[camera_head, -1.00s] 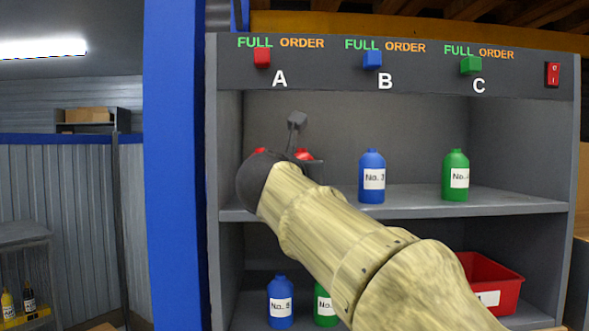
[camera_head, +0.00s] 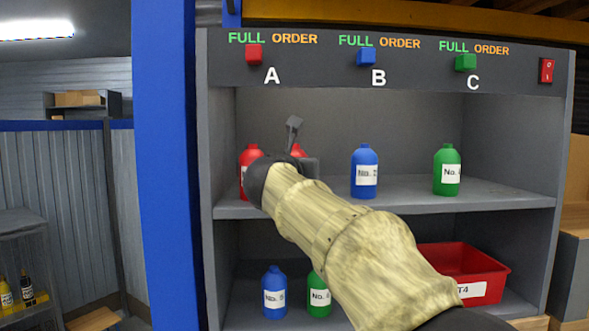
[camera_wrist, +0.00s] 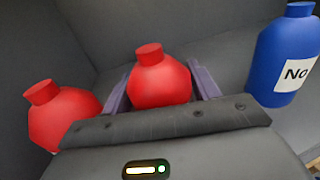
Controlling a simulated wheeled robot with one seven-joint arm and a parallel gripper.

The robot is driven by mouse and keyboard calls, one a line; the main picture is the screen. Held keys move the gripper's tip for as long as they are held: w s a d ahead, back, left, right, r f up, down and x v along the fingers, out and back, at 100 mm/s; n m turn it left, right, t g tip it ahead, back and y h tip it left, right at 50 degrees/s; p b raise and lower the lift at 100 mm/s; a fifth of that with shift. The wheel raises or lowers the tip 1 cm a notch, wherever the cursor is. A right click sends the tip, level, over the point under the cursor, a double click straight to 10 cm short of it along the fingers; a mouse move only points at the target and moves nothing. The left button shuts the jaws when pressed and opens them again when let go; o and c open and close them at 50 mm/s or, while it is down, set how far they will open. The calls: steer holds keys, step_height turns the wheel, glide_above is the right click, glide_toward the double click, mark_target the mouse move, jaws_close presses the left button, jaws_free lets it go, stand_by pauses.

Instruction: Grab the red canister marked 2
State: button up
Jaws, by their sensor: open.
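Two red canisters stand on the upper shelf at the left. The left one (camera_head: 249,157) shows beside my wrist in the head view, with only a sliver of its label visible and no readable number. The other red canister (camera_head: 299,150) is mostly hidden behind my gripper. In the wrist view, this canister (camera_wrist: 159,80) stands upright between the two fingers of my open gripper (camera_wrist: 161,86); its label is hidden, and contact cannot be told. The left red canister (camera_wrist: 62,112) is outside the left finger.
A blue canister (camera_head: 364,171) and a green canister (camera_head: 447,170) stand farther right on the upper shelf (camera_head: 405,193). Below are a blue canister (camera_head: 274,291), a green canister (camera_head: 319,294) and a red bin (camera_head: 462,270). The shelf's left side wall is close to the red canisters.

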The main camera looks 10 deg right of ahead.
steer(key=shift+s, duration=0.2)
steer(key=shift+w, duration=0.1)
steer(key=shift+w+d, duration=0.1)
steer(key=shift+d, duration=0.05)
steer(key=c, duration=0.9)
steer(key=shift+r, duration=0.15)
steer(key=shift+c, duration=0.2)
steer(key=shift+s+r+b, duration=0.2)
steer(key=shift+b, duration=0.1)
step_height(320, 180, up, 6)
steer(key=shift+d+r+p, duration=0.1)
steer(key=shift+p, duration=0.45)
steer(key=s+d+b, duration=0.4)
steer(key=s+d, duration=0.9)
steer(key=s, duration=0.1)
steer(key=shift+d, duration=0.4)
steer(key=shift+r, duration=0.1)
